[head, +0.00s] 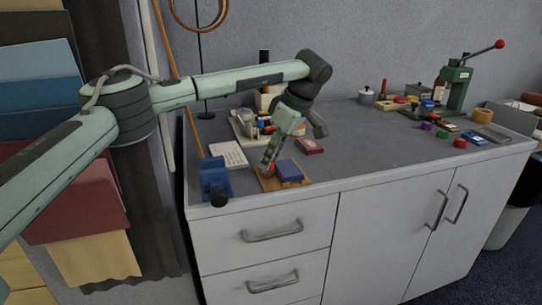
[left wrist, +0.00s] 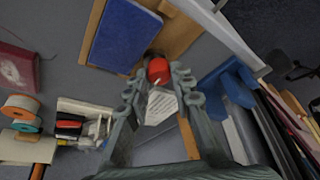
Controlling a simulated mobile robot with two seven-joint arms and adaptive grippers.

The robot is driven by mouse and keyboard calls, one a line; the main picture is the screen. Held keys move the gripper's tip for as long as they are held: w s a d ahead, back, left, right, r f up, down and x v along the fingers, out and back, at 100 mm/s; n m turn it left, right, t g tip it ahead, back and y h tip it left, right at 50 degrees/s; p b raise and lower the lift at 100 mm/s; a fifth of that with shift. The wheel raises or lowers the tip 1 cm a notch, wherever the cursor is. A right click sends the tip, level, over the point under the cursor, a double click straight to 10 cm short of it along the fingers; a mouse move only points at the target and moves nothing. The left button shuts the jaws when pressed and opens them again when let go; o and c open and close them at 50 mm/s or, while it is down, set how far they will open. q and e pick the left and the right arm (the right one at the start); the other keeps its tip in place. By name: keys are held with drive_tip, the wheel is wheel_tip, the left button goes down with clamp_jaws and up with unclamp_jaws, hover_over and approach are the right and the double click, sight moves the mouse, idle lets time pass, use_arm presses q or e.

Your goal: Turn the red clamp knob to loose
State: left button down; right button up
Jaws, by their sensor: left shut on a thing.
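The red clamp knob (left wrist: 158,70) shows between the fingertips of my left gripper (left wrist: 157,82) in the left wrist view. It sits at the edge of a wooden board (left wrist: 180,38), beside a blue block (left wrist: 124,36). In the head view my left gripper (head: 269,165) points down at the left side of the board (head: 270,186), next to the blue block (head: 289,171). The gripper is shut on the knob. Its fingers mostly hide the knob in the head view, and I cannot read its turn position. My right gripper is not in view.
A blue vise (head: 214,178) stands close left at the front table edge. A white keyboard-like pad (head: 229,154) lies behind it, and a dark red box (head: 309,146) lies behind the board. A green press (head: 458,85) stands far right. The middle tabletop is clear.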

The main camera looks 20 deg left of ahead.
use_arm(q)
drive_tip(key=c, duration=1.3)
unclamp_jaws()
drive_tip(key=shift+r, duration=0.1)
drive_tip(key=v, duration=1.2)
